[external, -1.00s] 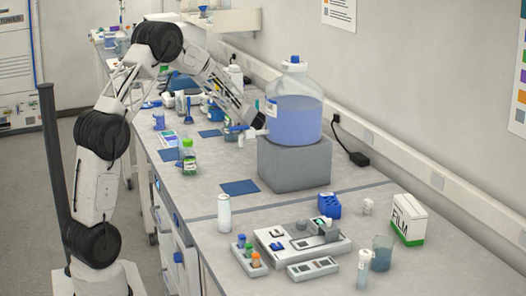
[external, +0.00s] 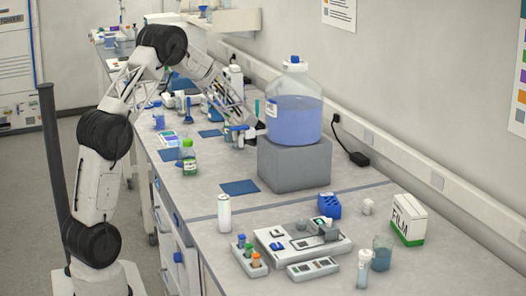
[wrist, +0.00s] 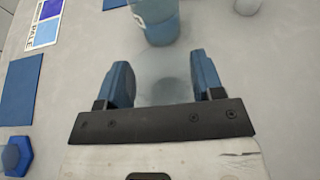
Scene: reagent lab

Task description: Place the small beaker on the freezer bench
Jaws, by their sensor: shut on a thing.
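My gripper (wrist: 165,85) shows in the wrist view with its two blue fingers apart, shut on a clear glass vessel, the small beaker (wrist: 160,65). The beaker is faint and see-through, and the grey bench top shows through it. In the external view my gripper (external: 240,131) is low over the bench (external: 215,205), just left of the large jug. The beaker is hard to make out there. I cannot tell whether it touches the bench, or which surface is the freezer bench.
A large jug of blue liquid (external: 295,112) stands on a grey block (external: 294,165) beside my gripper. A blue-tinted container (wrist: 158,22) lies just beyond the fingers. A green-capped bottle (external: 188,157) and blue mat (external: 239,187) are nearer the camera.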

